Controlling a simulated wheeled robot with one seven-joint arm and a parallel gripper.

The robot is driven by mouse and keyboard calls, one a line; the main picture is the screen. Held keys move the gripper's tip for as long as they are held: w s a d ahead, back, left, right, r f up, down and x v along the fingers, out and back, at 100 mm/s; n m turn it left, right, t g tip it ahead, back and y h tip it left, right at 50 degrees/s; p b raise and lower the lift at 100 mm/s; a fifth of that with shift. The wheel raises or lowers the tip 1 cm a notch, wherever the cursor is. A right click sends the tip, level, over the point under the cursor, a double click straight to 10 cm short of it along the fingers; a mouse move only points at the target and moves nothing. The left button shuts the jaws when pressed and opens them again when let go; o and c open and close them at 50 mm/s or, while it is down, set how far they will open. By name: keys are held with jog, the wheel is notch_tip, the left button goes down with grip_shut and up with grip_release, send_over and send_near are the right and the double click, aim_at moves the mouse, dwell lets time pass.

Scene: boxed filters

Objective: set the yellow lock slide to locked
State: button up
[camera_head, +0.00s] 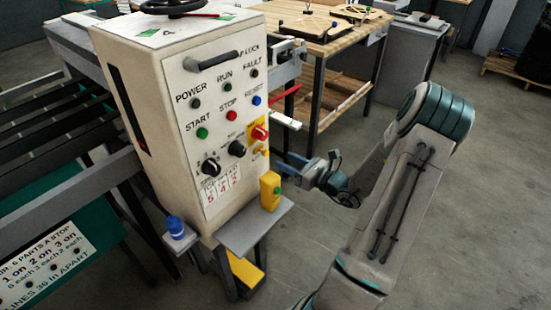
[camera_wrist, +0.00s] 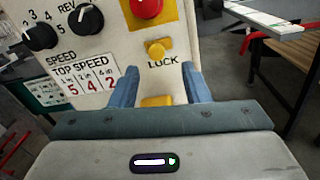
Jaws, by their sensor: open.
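The yellow lock slide (camera_wrist: 158,48) is on the front of the white control cabinet (camera_head: 170,60), above the word LOCK and below the red knob on its yellow plate. It also shows small in the head view (camera_head: 262,150). I cannot tell from its look which setting it is in. My gripper (camera_wrist: 160,80) is open, with its two blue fingers pointing at the panel below the slide, one on each side of the LOCK label's column. Nothing is held between them. In the head view my gripper (camera_head: 291,162) is right of the cabinet, near the slide's height.
A wooden-topped bench (camera_head: 320,30) stands behind.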

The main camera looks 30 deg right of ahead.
jog(key=v, duration=0.7)
jog(key=shift+b, duration=0.45)
jog(key=shift+s+d, duration=0.1)
jog(key=s+a+r+n+g+y, duration=0.1)
jog(key=s+a+r+n+g, duration=0.15)
jog(key=a+n+g, duration=0.65)
jog(key=s+a+r+n+g+y, duration=0.15)
jog(key=s+a+n+g, duration=0.25)
jog(key=a+n, duration=0.45)
jog(key=s+a+r+n+h, duration=0.4)
jog(key=s+r+n+h, duration=0.4)
jog(key=n+h, duration=0.3)
jog(key=s+n, duration=0.1)
jog(key=n, duration=0.2)
jog(key=shift+s+a+r+n, duration=0.2)
jog(key=shift+a+n, duration=0.05)
jog(key=shift+n, duration=0.1)
